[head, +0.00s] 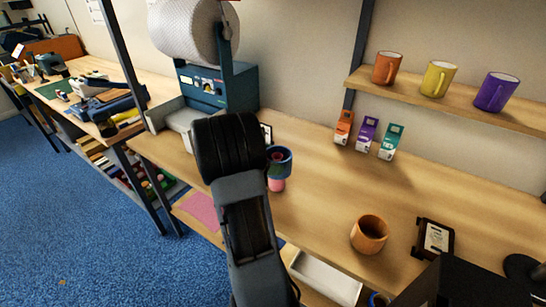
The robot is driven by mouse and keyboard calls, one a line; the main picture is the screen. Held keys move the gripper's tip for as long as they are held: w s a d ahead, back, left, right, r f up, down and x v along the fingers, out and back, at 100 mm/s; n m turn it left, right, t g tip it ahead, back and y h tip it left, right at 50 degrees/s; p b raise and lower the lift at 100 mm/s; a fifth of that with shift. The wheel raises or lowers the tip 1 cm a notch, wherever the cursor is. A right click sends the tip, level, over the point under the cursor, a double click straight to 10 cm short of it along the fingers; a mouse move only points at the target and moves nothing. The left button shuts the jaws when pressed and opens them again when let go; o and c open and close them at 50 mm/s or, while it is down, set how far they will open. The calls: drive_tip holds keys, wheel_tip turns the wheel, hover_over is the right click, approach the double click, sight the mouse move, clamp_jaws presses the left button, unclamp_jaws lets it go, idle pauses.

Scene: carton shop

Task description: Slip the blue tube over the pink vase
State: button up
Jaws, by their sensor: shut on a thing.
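The blue tube (288,163) is upright at the right edge of my arm's black wrist, raised above the bench top. Some pink shows inside its open top. The lower part of the pink vase (277,185) shows directly below the tube, standing on the bench. The tube appears to be around the vase's upper part, but how far down it sits is hard to tell. My gripper is shut on the tube; its fingers are mostly hidden behind my wrist.
A blue-grey machine with a white roll (190,30) stands behind. Several small cartons (366,133) stand at the back of the bench (320,190). A wooden cup (369,236) and a dark framed card (436,238) are at right. Mugs (438,79) stand on a shelf. A pink sheet (203,209) lies at left.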

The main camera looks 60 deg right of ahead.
drive_tip(key=shift+f+b, duration=2.05)
drive_tip(key=shift+f, duration=1.8)
drive_tip(key=o, duration=0.5)
wheel_tip(320, 180, up, 10)
drive_tip(key=p, duration=0.9)
